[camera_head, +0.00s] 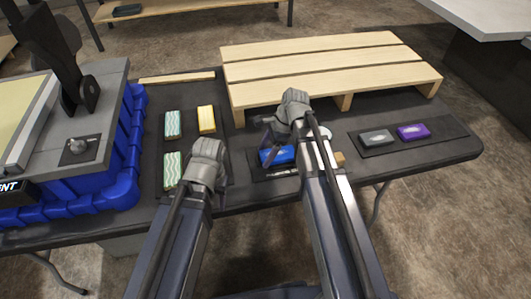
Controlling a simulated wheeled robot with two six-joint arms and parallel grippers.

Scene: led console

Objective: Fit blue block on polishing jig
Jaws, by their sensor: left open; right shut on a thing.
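My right gripper (276,138) reaches down to the blue block (283,154) in the middle of the table and is shut on it. My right wrist and arm cover part of the view around it. The blue block is over or on a dark flat plate (259,174); I cannot tell whether they touch. A white round part (325,133) and a small brown block (339,159) show beside my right arm. I cannot tell which piece is the polishing jig. My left gripper (208,152) is open near the striped blocks, its fingertips mostly hidden.
A pale wooden pallet (320,66) fills the back. Two green-striped blocks (173,124) and a yellow block (206,119) lie left. A grey block (376,137) and a purple block (413,131) sit right on dark trays. A blue crate (120,160) stands far left.

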